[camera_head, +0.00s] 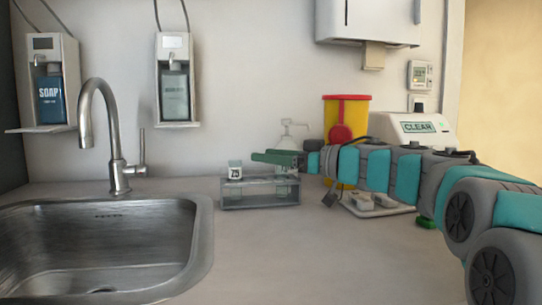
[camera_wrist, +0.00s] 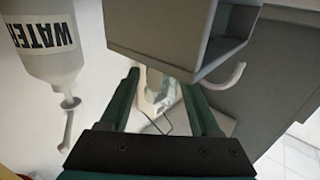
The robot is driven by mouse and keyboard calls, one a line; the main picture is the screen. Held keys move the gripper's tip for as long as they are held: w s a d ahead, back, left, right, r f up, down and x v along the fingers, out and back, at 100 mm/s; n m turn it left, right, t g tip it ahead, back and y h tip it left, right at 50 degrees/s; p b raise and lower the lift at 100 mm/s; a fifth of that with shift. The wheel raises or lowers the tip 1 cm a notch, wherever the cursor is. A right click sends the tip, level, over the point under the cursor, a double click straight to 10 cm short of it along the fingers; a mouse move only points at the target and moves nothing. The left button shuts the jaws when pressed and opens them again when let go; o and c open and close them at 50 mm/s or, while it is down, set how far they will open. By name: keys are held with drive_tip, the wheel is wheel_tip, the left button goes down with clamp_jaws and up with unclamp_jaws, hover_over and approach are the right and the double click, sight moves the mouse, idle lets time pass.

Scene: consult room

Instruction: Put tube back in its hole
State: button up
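A clear rack (camera_head: 260,204) stands on the counter, right of the sink. A white block marked with a number (camera_head: 235,170) shows at its left end. My gripper (camera_head: 258,157), with green fingers, is above the rack, pointing left. In the wrist view its fingers (camera_wrist: 160,78) are apart. A pale, partly green, clear-looking item (camera_wrist: 157,90) shows between them, at an unclear distance; I cannot tell what it is. No tube can be clearly made out in either view, and I cannot tell which holes of the rack are filled.
The sink (camera_head: 202,230) and tap (camera_head: 112,140) are at left. A pump bottle (camera_head: 288,145) stands behind my gripper. A yellow bin (camera_head: 357,105), a white tray (camera_head: 400,210) and a device marked CLEAR (camera_head: 418,130) are at right. The front counter is clear.

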idle(0.3)
drive_tip(key=shift+r, duration=0.3)
drive_tip(key=shift+s+d+r+p, duration=0.1)
drive_tip(key=shift+s+r+p, duration=0.1)
drive_tip(key=shift+r, duration=0.55)
drive_tip(key=shift+s+r+p, duration=0.15)
drive_tip(key=shift+r, duration=0.6)
drive_tip(key=s+d, duration=0.1)
drive_tip(key=s, duration=0.4)
drive_tip(key=s+d+r, duration=0.1)
drive_tip(key=s+d, duration=0.1)
drive_tip(key=s, duration=0.2)
drive_tip(key=s+d, duration=0.1)
drive_tip(key=s, duration=0.4)
drive_tip(key=shift+s+d+r, duration=0.15)
drive_tip(key=shift+s+d, duration=0.15)
drive_tip(key=shift+d, duration=0.05)
drive_tip(key=shift+s, duration=0.1)
